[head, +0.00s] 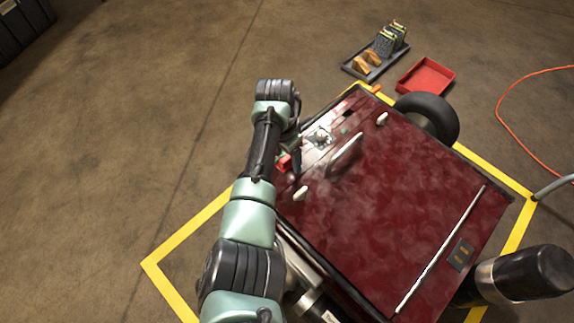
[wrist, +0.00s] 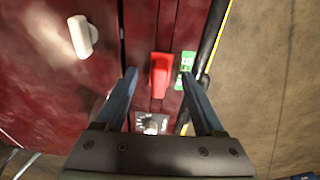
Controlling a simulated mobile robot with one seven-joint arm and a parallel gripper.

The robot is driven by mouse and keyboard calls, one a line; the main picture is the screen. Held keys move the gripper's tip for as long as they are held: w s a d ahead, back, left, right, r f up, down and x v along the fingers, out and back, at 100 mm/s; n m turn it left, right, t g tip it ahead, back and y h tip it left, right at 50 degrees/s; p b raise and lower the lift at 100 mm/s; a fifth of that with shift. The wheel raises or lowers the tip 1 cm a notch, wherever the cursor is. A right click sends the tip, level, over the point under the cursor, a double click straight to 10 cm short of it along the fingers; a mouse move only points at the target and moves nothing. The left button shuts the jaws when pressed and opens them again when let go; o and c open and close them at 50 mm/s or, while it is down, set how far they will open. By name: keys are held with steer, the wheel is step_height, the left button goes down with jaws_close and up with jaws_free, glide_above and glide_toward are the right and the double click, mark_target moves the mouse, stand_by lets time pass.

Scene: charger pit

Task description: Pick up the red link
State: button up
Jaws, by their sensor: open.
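The red link (wrist: 160,72) sits on a narrow strip of the dark red machine top, upright in the wrist view. It also shows in the head view (head: 284,162), partly hidden by my arm. My gripper (wrist: 158,78) is open, with one blue finger on each side of the red link in the wrist view. I cannot tell how far the fingertips are above it. In the head view my arm hides most of the gripper.
The dark red machine (head: 400,190) carries pale handles, one of them near my gripper (wrist: 82,37). A metal plate with a knob (head: 320,138) and green labels (wrist: 184,68) are close by. A red tray (head: 427,76) and a dark tray (head: 362,72) lie on the floor behind.

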jaws_close()
stand_by(0.4)
